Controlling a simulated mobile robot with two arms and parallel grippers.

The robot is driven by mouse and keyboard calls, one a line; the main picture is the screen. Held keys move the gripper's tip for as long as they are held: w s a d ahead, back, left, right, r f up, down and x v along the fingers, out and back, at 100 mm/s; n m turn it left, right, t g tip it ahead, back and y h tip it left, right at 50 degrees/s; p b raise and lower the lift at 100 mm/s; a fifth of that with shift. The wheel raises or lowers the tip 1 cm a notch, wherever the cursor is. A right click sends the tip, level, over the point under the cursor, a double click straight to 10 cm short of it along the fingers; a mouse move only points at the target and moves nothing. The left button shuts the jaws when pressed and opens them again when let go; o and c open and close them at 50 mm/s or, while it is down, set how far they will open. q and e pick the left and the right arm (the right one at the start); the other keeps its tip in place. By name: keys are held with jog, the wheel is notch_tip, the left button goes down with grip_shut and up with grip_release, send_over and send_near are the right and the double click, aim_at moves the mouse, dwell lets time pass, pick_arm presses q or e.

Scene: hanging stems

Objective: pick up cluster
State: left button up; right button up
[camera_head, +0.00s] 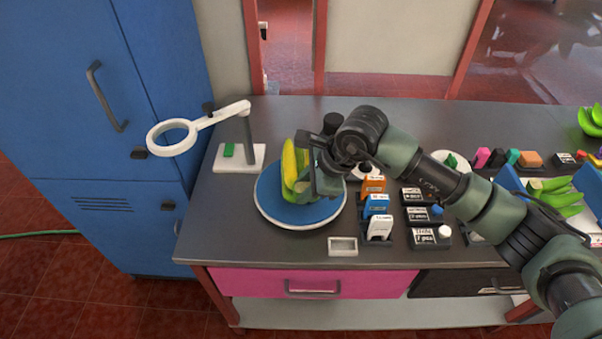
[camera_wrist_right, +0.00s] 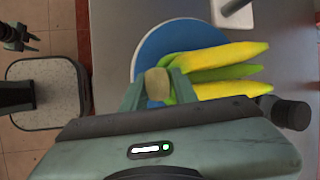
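The cluster (camera_head: 290,168) is a bunch of yellow-green bananas over the round blue plate (camera_head: 270,203). Whether it touches the plate is unclear. In the right wrist view the cluster (camera_wrist_right: 222,62) spreads to the right, with its brownish stem end between my right gripper's fingers (camera_wrist_right: 158,84). In the head view my right gripper (camera_head: 313,172) is at the right side of the cluster and hides part of it. The fingers appear closed on the stem. My left gripper (camera_wrist_right: 30,40) shows small at the far left of the wrist view, with its fingers apart; it is away from the cluster.
A white ring magnifier (camera_head: 172,137) on a stand is left of the plate. Small labelled boxes (camera_head: 376,205) stand close on the right, and a small white tray (camera_head: 343,246) is in front. Green bananas (camera_head: 556,195) lie farther right. The table's front-left corner is clear.

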grip_shut()
jog(key=shift+r, duration=0.15)
jog(key=shift+w+r, duration=0.1)
